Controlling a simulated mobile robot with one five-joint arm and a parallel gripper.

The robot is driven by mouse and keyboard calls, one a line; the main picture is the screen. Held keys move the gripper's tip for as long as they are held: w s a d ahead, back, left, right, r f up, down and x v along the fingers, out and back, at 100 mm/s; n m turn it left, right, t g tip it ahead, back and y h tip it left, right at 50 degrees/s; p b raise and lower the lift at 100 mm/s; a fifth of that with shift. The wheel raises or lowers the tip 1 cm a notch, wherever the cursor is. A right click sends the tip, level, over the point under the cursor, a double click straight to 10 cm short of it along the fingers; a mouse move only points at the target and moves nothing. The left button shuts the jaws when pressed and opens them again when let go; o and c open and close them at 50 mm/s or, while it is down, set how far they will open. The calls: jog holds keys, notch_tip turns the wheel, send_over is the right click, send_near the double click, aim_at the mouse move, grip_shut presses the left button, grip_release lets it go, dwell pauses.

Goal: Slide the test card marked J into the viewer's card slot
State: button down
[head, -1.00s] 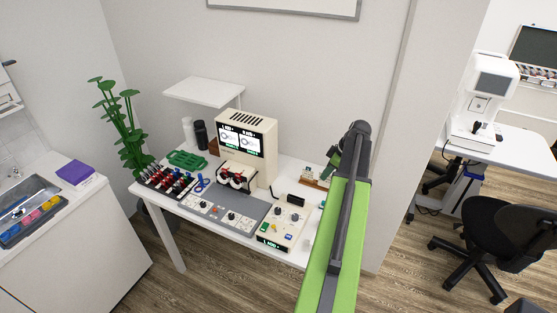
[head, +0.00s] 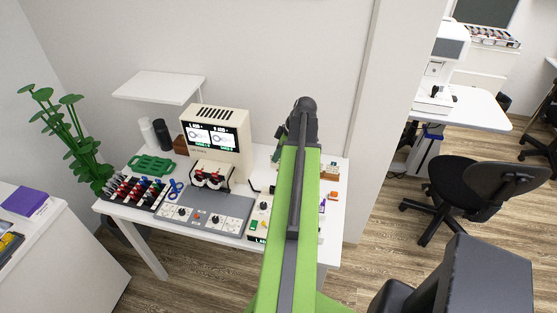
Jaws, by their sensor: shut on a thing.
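The viewer (head: 245,150) is a cream box with a lit two-part screen, standing upright on the white table left of my arm. Dark eyepieces with red parts (head: 212,177) are at its lower front. I cannot make out a card slot or a card marked J. My green arm crosses the middle of the view and ends in a dark joint over the table. A short dark green link shows just left of that joint. My gripper is hidden behind my arm, as is anything it holds.
A grey control panel (head: 245,206) lies in front of the viewer. A rack of red and black items (head: 135,190) is at left. An office chair (head: 490,190) stands at right.

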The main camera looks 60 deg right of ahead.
jog(key=s+a+r, duration=0.1)
jog(key=s+a, duration=0.2)
jog(key=a, duration=0.1)
notch_tip(320, 180, down, 5)
jog(key=b, duration=0.4)
jog(key=shift+b, duration=0.3)
dwell(0.3)
jog(key=shift+f+b, duration=2.65)
jog(key=c, duration=1.5)
grip_release()
